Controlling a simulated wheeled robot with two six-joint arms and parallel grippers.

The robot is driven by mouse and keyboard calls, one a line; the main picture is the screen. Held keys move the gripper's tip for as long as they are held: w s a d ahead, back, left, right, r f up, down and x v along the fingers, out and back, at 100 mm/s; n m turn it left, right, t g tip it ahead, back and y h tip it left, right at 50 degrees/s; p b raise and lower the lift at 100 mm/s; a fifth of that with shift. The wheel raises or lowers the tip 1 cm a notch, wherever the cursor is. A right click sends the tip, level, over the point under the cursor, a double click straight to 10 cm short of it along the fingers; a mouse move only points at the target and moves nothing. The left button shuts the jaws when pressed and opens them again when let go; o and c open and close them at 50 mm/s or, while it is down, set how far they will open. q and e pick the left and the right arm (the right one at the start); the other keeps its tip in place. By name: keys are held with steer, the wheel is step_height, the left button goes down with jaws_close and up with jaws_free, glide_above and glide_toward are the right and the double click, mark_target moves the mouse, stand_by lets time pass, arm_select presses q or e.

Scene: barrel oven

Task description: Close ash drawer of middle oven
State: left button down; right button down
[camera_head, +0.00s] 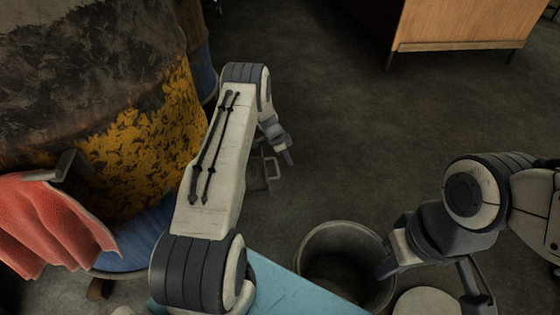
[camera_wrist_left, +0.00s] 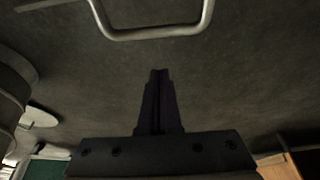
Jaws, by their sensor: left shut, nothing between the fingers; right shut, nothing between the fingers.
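A barrel oven (camera_head: 130,130) with worn yellow paint and a blue lower part stands at the left in the head view. A grey metal loop handle (camera_head: 272,178) shows beside my left arm; whatever it is attached to is hidden, and I cannot tell if it belongs to the ash drawer. A metal loop handle (camera_wrist_left: 155,33) also crosses the top of the left wrist view. My left gripper (camera_head: 290,158) is shut and empty, close to the handle; its fingertips (camera_wrist_left: 159,72) point towards it with a visible gap. My right gripper (camera_head: 385,270) is shut and empty, above a bin.
A red cloth (camera_head: 45,225) hangs at the left oven's front. The round bin (camera_head: 340,228) stands at the bottom centre, near a light blue surface (camera_head: 285,290). A wooden cabinet (camera_head: 465,22) stands at the back right. The dark floor between is clear.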

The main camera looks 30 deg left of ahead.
arm_select(q)
steer(key=p+v, duration=0.5)
steer(key=v, duration=0.5)
steer(key=w+d+g+y+b, duration=0.2)
steer(key=w+d+g+y, duration=0.25)
steer(key=d, duration=0.25)
steer(key=s+a+f+b, duration=0.1)
steer(key=a+f+b, duration=0.1)
steer(key=f, duration=0.3)
steer(key=s+a+f+b, duration=0.2)
steer(key=a+f+b, duration=0.1)
steer(key=f+b, duration=0.2)
steer(key=shift+s+a+y, duration=0.2)
steer(key=shift+s+y, duration=0.15)
